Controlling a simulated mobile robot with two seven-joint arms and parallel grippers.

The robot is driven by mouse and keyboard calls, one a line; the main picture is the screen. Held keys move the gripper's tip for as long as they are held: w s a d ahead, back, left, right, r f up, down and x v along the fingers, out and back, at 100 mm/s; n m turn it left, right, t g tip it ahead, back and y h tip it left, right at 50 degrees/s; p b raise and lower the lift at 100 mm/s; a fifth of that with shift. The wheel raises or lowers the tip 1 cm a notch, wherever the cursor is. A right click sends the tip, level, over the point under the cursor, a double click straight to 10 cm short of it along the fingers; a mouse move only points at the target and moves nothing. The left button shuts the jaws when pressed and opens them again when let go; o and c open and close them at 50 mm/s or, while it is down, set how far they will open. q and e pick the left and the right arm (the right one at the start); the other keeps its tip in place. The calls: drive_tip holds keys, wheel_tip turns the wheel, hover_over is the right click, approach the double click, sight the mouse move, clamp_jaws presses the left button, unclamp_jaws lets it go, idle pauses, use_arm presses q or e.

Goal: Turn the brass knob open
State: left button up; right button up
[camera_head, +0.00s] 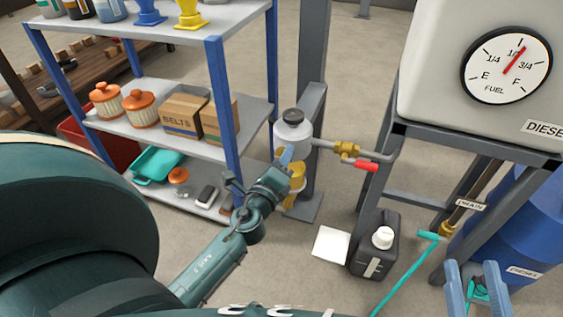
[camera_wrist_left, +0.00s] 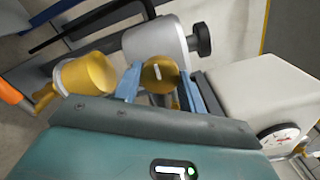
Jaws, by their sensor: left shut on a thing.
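The brass knob (camera_wrist_left: 158,76) is a round disc with a short white mark, seen in the left wrist view in front of a grey cylindrical housing (camera_wrist_left: 160,40). My left gripper (camera_wrist_left: 160,82) has its blue fingers on either side of the knob and is shut on it. In the head view the left gripper (camera_head: 286,155) reaches the grey housing (camera_head: 292,128) on the post, and its fingers hide the knob.
A pipe with a brass valve and red lever (camera_head: 366,166) runs right from the housing. A yellow cup (camera_wrist_left: 85,75) hangs close beside my left gripper. A blue-framed shelf (camera_head: 230,105) stands left.

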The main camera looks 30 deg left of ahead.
use_arm(q)
drive_tip(key=shift+n, duration=0.6)
drive_tip(key=o, duration=1)
drive_tip(key=shift+c, duration=0.2)
use_arm(e)
drive_tip(key=shift+a, duration=0.1)
